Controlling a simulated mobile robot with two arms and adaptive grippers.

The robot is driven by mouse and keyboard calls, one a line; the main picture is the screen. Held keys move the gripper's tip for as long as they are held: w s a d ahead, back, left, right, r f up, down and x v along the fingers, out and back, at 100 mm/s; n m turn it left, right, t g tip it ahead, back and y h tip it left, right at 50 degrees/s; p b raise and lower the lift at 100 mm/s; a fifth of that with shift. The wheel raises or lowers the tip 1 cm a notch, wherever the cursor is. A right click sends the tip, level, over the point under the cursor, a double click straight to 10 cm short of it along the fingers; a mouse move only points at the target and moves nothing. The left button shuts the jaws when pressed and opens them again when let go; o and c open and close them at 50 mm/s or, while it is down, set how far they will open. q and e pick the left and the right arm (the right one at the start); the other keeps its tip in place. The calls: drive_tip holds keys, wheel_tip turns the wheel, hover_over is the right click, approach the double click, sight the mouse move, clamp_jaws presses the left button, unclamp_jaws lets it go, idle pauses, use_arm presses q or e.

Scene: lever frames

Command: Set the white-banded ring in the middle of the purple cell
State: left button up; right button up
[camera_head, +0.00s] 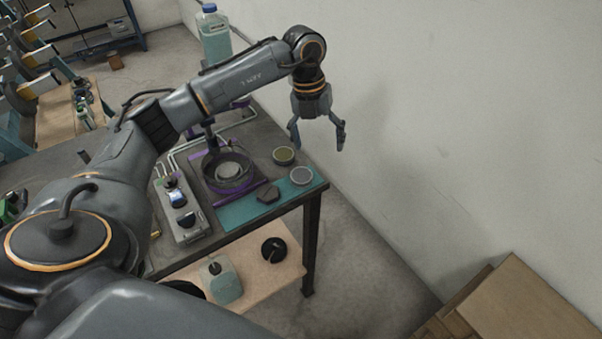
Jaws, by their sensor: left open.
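My left gripper (317,138) is open and empty. It hangs fingers down above and beyond the table's right end, against the wall behind. The purple cell (205,176) is a dark plate with purple edges on the table, holding a round dark dish (247,180) with a pale round piece (228,171) inside. Right of it lie two small round pieces with pale rims, an olive one (284,156) and a grey one (301,176). I cannot tell which piece is the white-banded ring. My right gripper is not in view.
A teal mat (238,214) at the table's front right corner bears a dark angular piece (268,194). A control box (182,213) stands left of the cell. A bottle (214,38) stands at the back. Cardboard boxes (530,300) are at lower right.

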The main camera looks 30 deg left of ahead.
use_arm(q)
wheel_tip(320, 180, up, 2)
drive_tip(key=y, duration=0.2)
hover_over(302, 173)
drive_tip(key=shift+n, duration=0.4)
drive_tip(key=f, duration=0.2)
drive_tip(key=f+p, duration=0.1)
drive_tip(key=f, duration=0.1)
drive_tip(key=a+f+p, duration=0.1)
drive_tip(key=f, duration=0.2)
drive_tip(key=shift+w, duration=0.1)
drive_tip(key=shift+d+f, duration=0.1)
drive_tip(key=shift+f, duration=0.5)
drive_tip(key=shift+d+f+p, duration=0.1)
drive_tip(key=shift+f+p, duration=0.2)
drive_tip(key=shift+p, duration=0.3)
drive_tip(key=f+p, duration=0.1)
drive_tip(key=f, duration=0.2)
drive_tip(key=shift+d+f+p, duration=0.2)
drive_tip(key=shift+f+p, duration=0.15)
drive_tip(key=shift+p, duration=0.05)
drive_tip(key=shift+f, duration=0.45)
drive_tip(key=c, duration=1.4)
drive_tip(key=shift+r, duration=0.1)
